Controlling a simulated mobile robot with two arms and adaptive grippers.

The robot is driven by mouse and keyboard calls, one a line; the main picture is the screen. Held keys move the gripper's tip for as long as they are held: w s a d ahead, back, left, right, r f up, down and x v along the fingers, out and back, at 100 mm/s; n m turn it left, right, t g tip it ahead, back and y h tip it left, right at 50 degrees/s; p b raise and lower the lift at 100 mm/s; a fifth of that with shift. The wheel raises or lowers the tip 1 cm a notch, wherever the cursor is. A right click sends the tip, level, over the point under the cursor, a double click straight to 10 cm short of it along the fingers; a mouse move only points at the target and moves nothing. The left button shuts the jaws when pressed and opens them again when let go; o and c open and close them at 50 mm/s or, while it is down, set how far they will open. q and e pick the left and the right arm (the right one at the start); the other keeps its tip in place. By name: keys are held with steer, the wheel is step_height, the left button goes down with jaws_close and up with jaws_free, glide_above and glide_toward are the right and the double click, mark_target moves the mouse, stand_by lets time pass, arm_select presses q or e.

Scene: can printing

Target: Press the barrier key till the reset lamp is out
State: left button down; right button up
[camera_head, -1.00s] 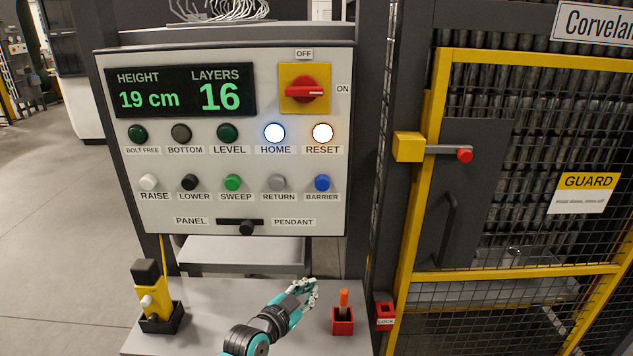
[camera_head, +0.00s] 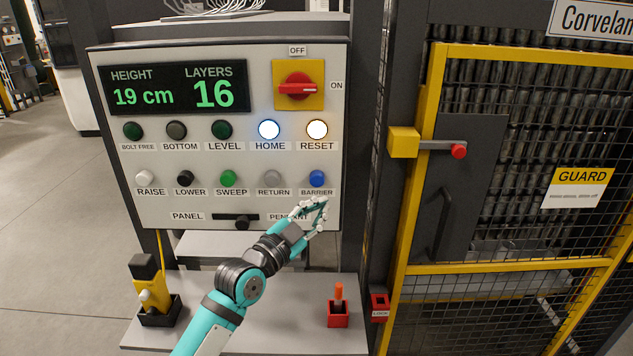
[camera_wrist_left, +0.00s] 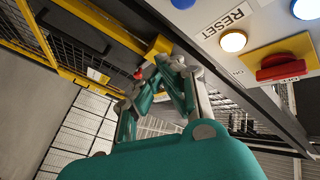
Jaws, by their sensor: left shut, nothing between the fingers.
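My left gripper (camera_head: 318,203) is shut and empty. Its fingertips are just below the barrier key in the head view, over the PENDANT label; I cannot tell their gap to the panel. My right gripper is not in view.
The home lamp (camera_head: 269,130) is lit white. The red rotary switch (camera_head: 297,88) is above the lamps. A yellow-framed guard door (camera_head: 424,150) stands to the right. On the shelf (camera_head: 255,312) below stand a yellow pendant (camera_head: 152,290) and a red holder (camera_head: 338,315).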

mark_target(317, 179)
arm_select(q)
steer(key=w+b, duration=0.8)
steer(key=shift+w, duration=0.4)
stand_by(1.2)
steer(key=shift+w+b, duration=0.45)
steer(key=shift+b, duration=0.4)
